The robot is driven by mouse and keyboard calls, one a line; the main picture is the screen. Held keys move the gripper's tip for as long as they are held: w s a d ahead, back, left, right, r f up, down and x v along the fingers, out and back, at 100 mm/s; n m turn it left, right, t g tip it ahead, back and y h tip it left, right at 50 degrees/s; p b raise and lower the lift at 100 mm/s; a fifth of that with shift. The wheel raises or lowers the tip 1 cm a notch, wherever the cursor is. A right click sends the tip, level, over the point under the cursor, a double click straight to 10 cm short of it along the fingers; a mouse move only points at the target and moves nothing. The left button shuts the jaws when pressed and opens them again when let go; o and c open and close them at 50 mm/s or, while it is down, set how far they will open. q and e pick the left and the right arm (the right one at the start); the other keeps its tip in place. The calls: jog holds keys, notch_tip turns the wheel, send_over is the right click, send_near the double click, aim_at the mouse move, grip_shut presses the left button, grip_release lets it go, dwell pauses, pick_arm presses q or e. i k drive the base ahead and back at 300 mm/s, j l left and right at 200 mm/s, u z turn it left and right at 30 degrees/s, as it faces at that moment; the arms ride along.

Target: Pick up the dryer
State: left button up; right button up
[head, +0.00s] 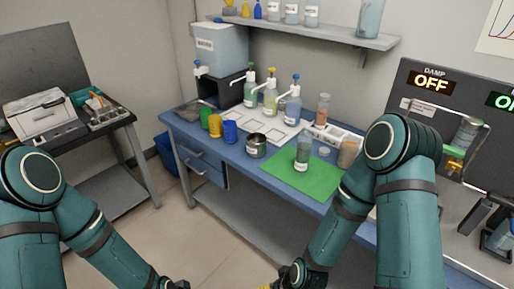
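No object is clearly recognisable as the dryer. A small teal and orange item (97,103) lies on a grey rack on the left cart and may be it, but it is too small to tell. My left gripper (175,284) shows only as a dark part at the bottom edge, well below and right of that cart. My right gripper (291,275) is at the bottom edge, in front of the blue bench, with a bit of yellow beside it. The fingertips of both are cut off by the frame.
The left cart (75,132) also holds a white box-like device (40,115). The blue bench (185,137) carries cups, pump bottles, jars and a green mat (285,182). A panel reading DAMP OFF (430,83) stands at right. Open floor (145,225) lies between cart and bench.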

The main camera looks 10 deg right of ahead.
aim_at(304, 140)
jog(key=z, duration=0.45)
jog(key=i+j+z, duration=0.4)
jog(key=j, duration=0.2)
jog(key=j+z, duration=0.2)
jog(key=j, duration=0.15)
jog(key=i+j, duration=0.1)
jog(key=j, duration=0.4)
jog(key=i+j+z, duration=0.15)
jog(key=j, duration=0.3)
